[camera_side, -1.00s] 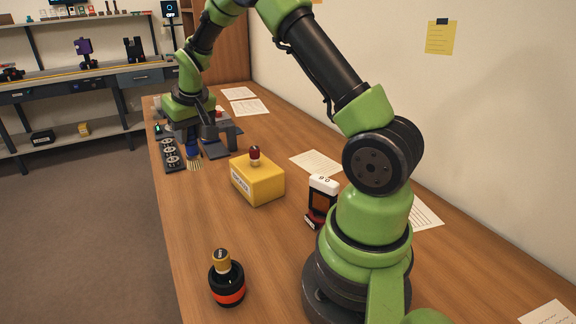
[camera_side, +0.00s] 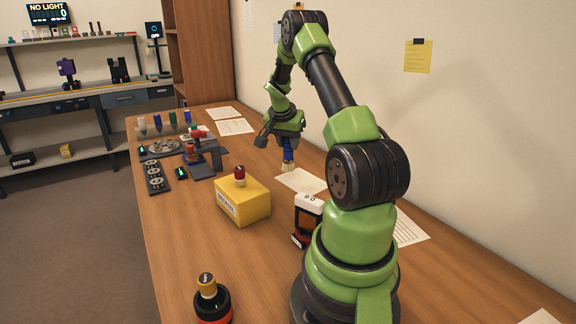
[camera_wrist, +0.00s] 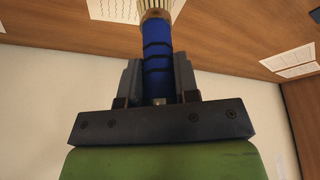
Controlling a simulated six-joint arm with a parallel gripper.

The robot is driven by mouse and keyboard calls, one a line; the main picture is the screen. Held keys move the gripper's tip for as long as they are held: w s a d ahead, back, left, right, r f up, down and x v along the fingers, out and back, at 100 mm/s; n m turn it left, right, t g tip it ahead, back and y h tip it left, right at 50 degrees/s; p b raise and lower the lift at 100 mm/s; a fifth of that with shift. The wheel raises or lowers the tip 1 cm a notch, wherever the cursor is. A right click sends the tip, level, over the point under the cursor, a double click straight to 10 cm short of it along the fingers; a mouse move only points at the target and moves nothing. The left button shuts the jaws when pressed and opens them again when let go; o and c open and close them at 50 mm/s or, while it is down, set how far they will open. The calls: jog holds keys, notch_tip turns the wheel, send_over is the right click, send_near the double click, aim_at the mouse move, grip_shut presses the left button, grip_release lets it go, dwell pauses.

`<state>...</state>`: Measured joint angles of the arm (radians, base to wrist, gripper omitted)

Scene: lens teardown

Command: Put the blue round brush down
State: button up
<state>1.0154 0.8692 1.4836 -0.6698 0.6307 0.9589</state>
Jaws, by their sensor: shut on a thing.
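The blue round brush (camera_side: 288,155) has a blue handle with dark bands and pale bristles pointing down. My gripper (camera_side: 287,142) is shut on its handle. The bristles hang near the left edge of a paper sheet (camera_side: 302,181); I cannot tell whether they touch it. In the wrist view the blue handle (camera_wrist: 157,58) stands between the two jaws of my gripper (camera_wrist: 158,82), and the bristles run out of the top of the picture.
A yellow box (camera_side: 243,202) with a red knob stands left of the brush. A grey stand (camera_side: 207,155), a dark tray with round parts (camera_side: 154,176) and several coloured holders lie at the far left. A dark orange-windowed device (camera_side: 307,220) stands near my base.

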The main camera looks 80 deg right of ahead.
aim_at(288, 158)
jog(key=shift+w+f, duration=0.1)
jog(key=shift+f, duration=2.55)
jog(key=o, duration=0.9)
jog(key=shift+f, duration=0.1)
jog(key=s+v, duration=0.1)
jog(key=v, duration=1.1)
jog(key=w+a+r+n+t, duration=0.2)
jog(key=w+a+r+n, duration=0.1)
jog(key=a+r, duration=0.3)
jog(key=w+a+r+n+t, duration=0.1)
jog(key=w+a+r+n, duration=0.15)
jog(key=a, duration=0.55)
jog(key=s+a+r+n+t+y, duration=0.1)
jog(key=s+a+n+y, duration=0.1)
jog(key=a, duration=0.5)
jog(key=s+a+r+n+t+y, duration=0.2)
jog(key=s+a+n, duration=0.2)
jog(key=a, duration=0.3)
jog(key=s+a+r+n+t+y, duration=0.2)
jog(key=s+a+n, duration=0.1)
jog(key=a, duration=0.5)
jog(key=shift+s+r+n+y, duration=0.1)
jog(key=shift+s+n+y, duration=0.25)
jog(key=shift+n, duration=0.3)
